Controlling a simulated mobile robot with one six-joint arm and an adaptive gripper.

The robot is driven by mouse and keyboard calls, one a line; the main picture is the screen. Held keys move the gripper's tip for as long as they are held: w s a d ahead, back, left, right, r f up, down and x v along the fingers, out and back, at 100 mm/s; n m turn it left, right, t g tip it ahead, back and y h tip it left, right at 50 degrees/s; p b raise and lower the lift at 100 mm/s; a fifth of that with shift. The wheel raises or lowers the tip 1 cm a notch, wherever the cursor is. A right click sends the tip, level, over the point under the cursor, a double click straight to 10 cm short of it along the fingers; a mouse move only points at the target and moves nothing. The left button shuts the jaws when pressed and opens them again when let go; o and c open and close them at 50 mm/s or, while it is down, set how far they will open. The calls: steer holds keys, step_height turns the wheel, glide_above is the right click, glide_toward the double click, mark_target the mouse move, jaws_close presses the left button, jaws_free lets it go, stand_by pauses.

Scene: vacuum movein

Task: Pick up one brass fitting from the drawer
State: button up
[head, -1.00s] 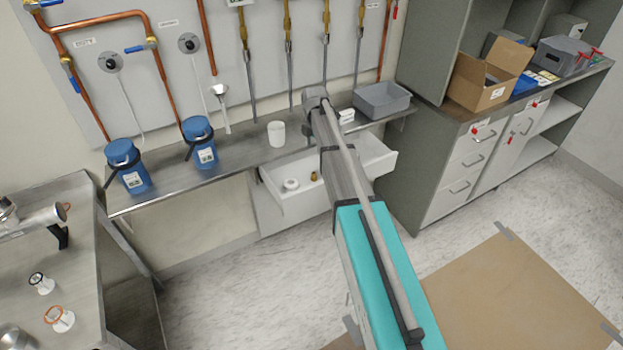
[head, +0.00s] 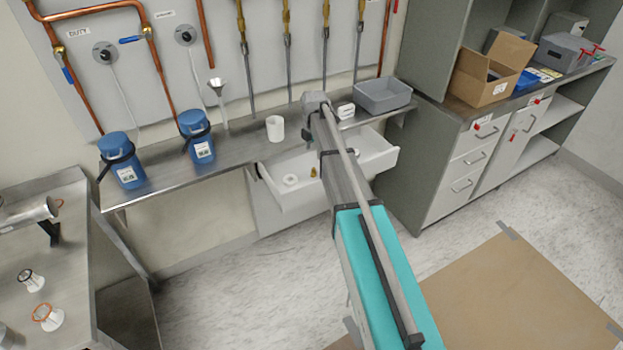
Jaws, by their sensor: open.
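A brass fitting (head: 314,173) stands in the open white drawer (head: 377,161) under the wall bench. A white ring-shaped piece (head: 290,180) lies to its left in the drawer. My arm reaches over the drawer from the lower right and covers its middle, so other contents may be hidden. The arm's far end shows as a grey joint above the bench edge. My gripper cannot be made out; it is hidden behind or below the arm.
On the bench (head: 240,146) stand two blue containers (head: 122,160) (head: 197,136), a white cup (head: 275,128), a small white item (head: 346,110) and a grey bin (head: 383,97). A grey cabinet (head: 408,190) stands close to the drawer's right. Brass-topped pipes run down the wall behind.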

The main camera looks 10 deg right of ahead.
mark_target(314, 169)
steer(key=shift+f+b, duration=2)
steer(key=shift+f, duration=0.25)
steer(key=shift+f, duration=0.1)
steer(key=shift+s+f+b, duration=0.1)
steer(key=shift+f+b, duration=2.4)
steer(key=shift+b, duration=0.1)
jaws_close()
